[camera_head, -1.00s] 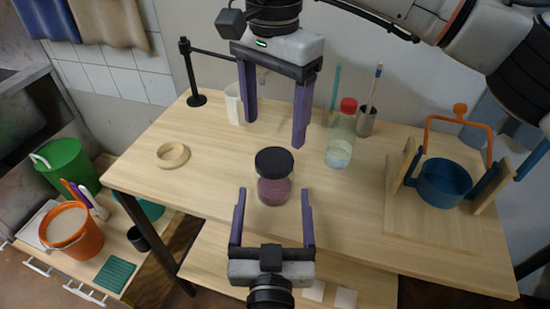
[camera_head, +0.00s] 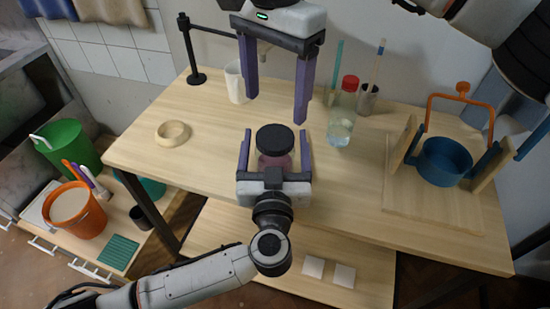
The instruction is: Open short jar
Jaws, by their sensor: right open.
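The short jar (camera_head: 276,160) stands upright on the wooden table, with pinkish-purple contents and a black lid (camera_head: 275,138) on top. My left gripper (camera_head: 276,132) reaches in from the front with one purple finger on each side of the jar. Its fingers look open, with small gaps to the jar; its palm hides the jar's lower part. My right gripper (camera_head: 274,109) points down from above, open and empty. In the picture its fingertips are just above the lid; they look apart from it.
A white cup (camera_head: 235,82) is behind, a wooden ring (camera_head: 172,133) left. A blue pot (camera_head: 444,161) sits in a wooden stand at right.

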